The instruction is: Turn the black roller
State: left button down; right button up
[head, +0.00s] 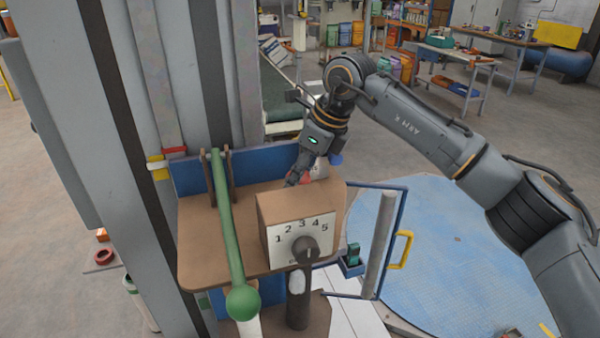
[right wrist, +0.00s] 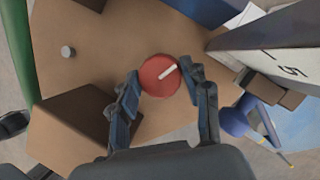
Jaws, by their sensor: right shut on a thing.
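My right gripper (head: 294,180) reaches down behind the brown dial box (head: 283,205) on the brown shelf. In the right wrist view its two fingers (right wrist: 161,73) are closed around a red round knob (right wrist: 154,83) with a white mark. A dark upright cylinder (head: 298,302) stands below the dial box in the head view. A black knob (head: 306,249) sits on the box's white face, numbered 1 to 5. I cannot tell for sure which of these is the black roller. My right gripper is not on either of them. My left gripper is not in view.
A green lever (head: 228,220) with a ball end stands left of the dial box. A grey column (head: 120,130) rises at the left.

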jog(key=shift+n+g, duration=0.3)
jog(key=shift+n, duration=0.5)
jog(key=o, duration=1.2)
jog(key=shift+c, duration=0.2)
jog(key=shift+w, duration=0.1)
jog(key=v, duration=1.2)
jog(key=shift+f, duration=0.1)
